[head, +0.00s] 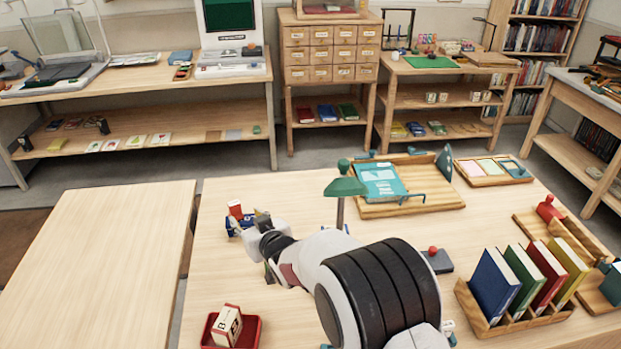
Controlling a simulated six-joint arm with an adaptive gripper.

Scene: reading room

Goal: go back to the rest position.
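My arm reaches from the bottom of the head view across the wooden table (300,200) toward its left part. My gripper (243,224) is at the far end of the arm, over or close to the table's left edge. A small red, white and blue item (235,210) shows right at the gripper. The arm's wrist hides part of the gripper, so I cannot tell whether its fingers are open or shut, or whether they touch this item.
A red tray (254,333) with a white block (227,325) is at the front left. A green lamp (345,187) stands beside my arm. Behind it is a wooden tray (430,204) with a teal book (381,181). A book rack (485,323) stands right. A bare table (95,260) is left.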

